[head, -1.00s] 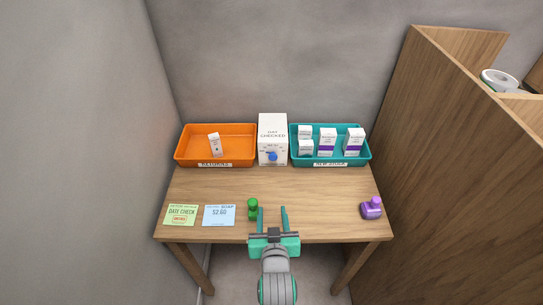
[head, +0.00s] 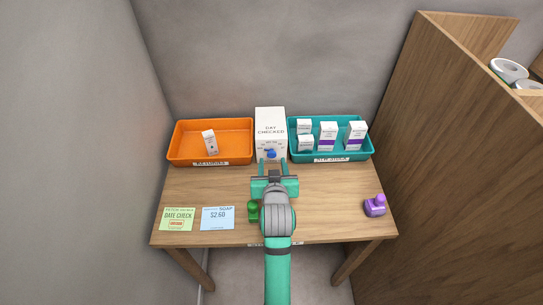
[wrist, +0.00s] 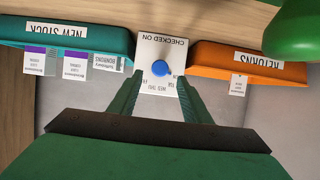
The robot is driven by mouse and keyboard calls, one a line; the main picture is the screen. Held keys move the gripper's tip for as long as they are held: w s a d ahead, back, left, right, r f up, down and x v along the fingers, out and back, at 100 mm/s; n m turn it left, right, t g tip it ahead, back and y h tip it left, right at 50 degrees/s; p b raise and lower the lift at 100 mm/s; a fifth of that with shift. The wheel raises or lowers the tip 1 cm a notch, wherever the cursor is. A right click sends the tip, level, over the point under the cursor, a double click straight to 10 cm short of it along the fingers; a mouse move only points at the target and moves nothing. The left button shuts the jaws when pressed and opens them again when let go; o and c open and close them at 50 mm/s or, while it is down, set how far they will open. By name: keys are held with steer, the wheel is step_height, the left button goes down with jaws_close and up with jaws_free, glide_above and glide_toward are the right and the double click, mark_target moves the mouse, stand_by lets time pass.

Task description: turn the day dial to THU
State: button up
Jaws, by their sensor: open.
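In the wrist view the knob shows between and beyond the fingertips, apparently not touched.
An orange returns tray (head: 178,158) stands left of the box and a teal new stock tray (head: 330,158) right of it, both holding small boxes. A green stamp (head: 253,211) stands beside my arm. A purple stamp (head: 375,205) is at right; two cards (head: 217,224) lie at left.

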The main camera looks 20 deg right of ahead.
mark_target(272, 155)
steer(key=shift+x, duration=2.8)
steer(key=c, duration=1)
